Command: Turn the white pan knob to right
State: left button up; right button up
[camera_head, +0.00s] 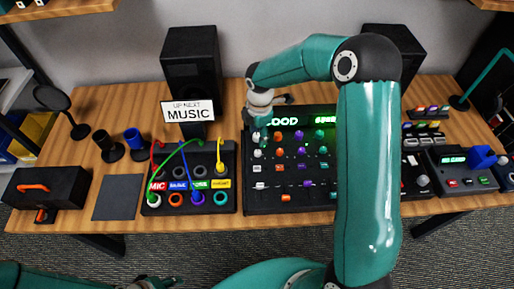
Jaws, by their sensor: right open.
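The black mixer (248,206) stands at the middle of the table with a lit green display strip. Its leftmost column has white knobs, one of them here (257,152); I cannot read which is labelled pan. Orange, purple and green columns lie to the right. My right arm reaches over the mixer from the right, and my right gripper (262,117) points down at the mixer's upper left corner, above the white column. It is open with nothing visible in it; its tips are small and hard to make out. My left gripper (152,283) is low at the bottom edge, partly cut off.
A cable box (228,204) with coloured plugs stands left of the mixer. Behind are a black speaker (191,60) and a MUSIC sign (188,111). My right arm hides the mixer's right part. Small devices (455,160) stand at the right. A dark pad (117,197) lies at left.

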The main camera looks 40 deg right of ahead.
aim_at(258, 151)
notch_tip(258, 151, down, 9)
jog(key=shift+w+f+p, duration=0.1)
jog(key=shift+f+p, duration=0.05)
jog(key=shift+p, duration=0.4)
jog(key=shift+c, duration=0.2)
grip_shut()
